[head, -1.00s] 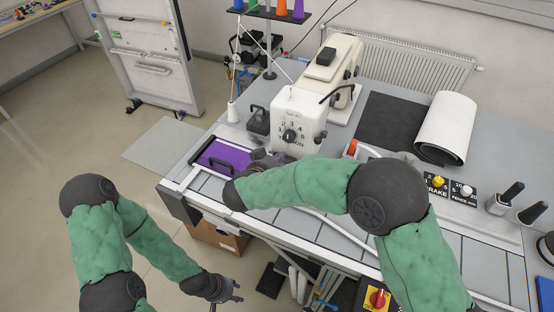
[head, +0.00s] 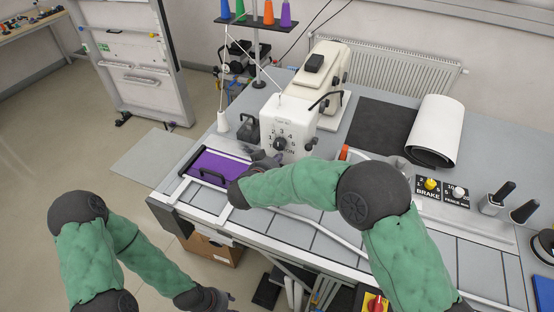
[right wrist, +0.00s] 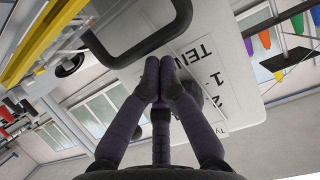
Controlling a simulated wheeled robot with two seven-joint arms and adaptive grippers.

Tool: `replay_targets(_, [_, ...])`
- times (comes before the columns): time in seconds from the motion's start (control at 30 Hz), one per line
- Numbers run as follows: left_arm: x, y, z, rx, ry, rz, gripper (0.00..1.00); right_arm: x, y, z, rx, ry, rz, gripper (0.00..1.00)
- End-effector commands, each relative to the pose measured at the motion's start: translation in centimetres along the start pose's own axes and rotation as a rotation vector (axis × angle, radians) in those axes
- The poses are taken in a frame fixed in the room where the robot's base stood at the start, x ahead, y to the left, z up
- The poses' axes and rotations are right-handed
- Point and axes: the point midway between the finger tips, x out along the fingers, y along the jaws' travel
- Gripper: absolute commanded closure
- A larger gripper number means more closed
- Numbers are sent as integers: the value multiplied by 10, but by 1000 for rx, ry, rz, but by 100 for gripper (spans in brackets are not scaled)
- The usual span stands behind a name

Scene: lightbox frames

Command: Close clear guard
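The white sewing machine (head: 300,120) stands on the grey table, with a numbered tension dial on its front. In the right wrist view its face (right wrist: 215,60) fills the upper right. A black loop handle (right wrist: 150,45) crosses in front of that face; I cannot tell whether it belongs to the clear guard. No clear panel stands out. My right gripper (right wrist: 158,78) has its fingertips together with nothing seen between them, near the handle and dial. In the head view it is mostly hidden by its arm, beside the machine's front. My left gripper (head: 216,299) is low, off the table, at the bottom edge.
A purple panel (head: 226,164) with a black handle (head: 211,178) lies left of the machine. Thread cones (head: 268,13) stand behind it. A white roll (head: 435,130), control knobs (head: 431,184) and two black-handled tools (head: 500,195) are on the right. Floor is open at left.

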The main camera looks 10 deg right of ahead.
Motion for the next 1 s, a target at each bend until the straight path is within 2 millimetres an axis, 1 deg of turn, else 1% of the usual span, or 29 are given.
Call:
replay_targets(0.1, [6,-2,0,0,0,0,60,0,0,5,-3,28,-2,100])
replay_targets(0.47, [12,-4,0,0,0,0,60,-1,0,7,-2,82,-2,100])
replay_targets(1.0, [28,-10,-1,0,0,0,60,-3,0,15,-1,198,-5,100])
